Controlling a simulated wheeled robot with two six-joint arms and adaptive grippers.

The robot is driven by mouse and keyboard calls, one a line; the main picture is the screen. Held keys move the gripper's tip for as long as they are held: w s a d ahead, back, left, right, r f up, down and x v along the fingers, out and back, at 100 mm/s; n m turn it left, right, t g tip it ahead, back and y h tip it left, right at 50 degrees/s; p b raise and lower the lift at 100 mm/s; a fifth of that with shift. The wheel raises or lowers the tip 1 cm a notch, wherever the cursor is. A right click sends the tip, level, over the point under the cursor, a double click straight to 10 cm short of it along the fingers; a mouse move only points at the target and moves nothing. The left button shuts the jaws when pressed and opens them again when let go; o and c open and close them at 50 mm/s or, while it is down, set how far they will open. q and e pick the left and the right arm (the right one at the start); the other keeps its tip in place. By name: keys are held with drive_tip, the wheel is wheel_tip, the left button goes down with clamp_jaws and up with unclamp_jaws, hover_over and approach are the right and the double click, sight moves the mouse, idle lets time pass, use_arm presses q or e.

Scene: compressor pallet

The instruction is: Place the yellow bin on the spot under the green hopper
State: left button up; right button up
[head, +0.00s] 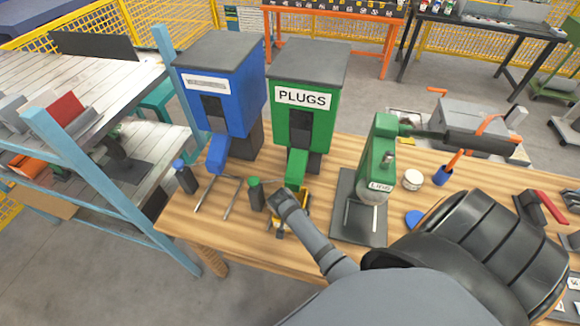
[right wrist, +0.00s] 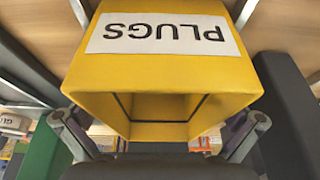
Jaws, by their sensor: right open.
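The yellow bin (right wrist: 160,75) fills the right wrist view, its white PLUGS label upside down and its open side towards the bottom of the picture. In the head view the yellow bin (head: 302,200) is mostly hidden by my right gripper (head: 284,212), just in front of the green hopper's chute. The right wrist view shows my right gripper (right wrist: 158,135) open, one finger at each side of the bin; whether they touch it is unclear. The green hopper (head: 305,120) stands on the wooden table, labelled PLUGS. The spot under it is largely hidden. My left gripper is out of view.
A blue hopper (head: 222,110) stands left of the green one, with two metal rails (head: 230,198) in front. A short dark post with a green cap (head: 256,194) is close left of my right gripper. A green press (head: 378,165) stands to the right.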

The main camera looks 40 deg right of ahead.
drive_tip(key=shift+a+r, duration=0.1)
drive_tip(key=shift+r, duration=0.15)
drive_tip(key=p+v, duration=0.6)
drive_tip(key=p, duration=0.1)
drive_tip(key=shift+r, duration=0.25)
drive_tip(key=v, duration=0.5)
drive_tip(key=shift+s+a+r, duration=0.15)
drive_tip(key=shift+s+r, duration=0.05)
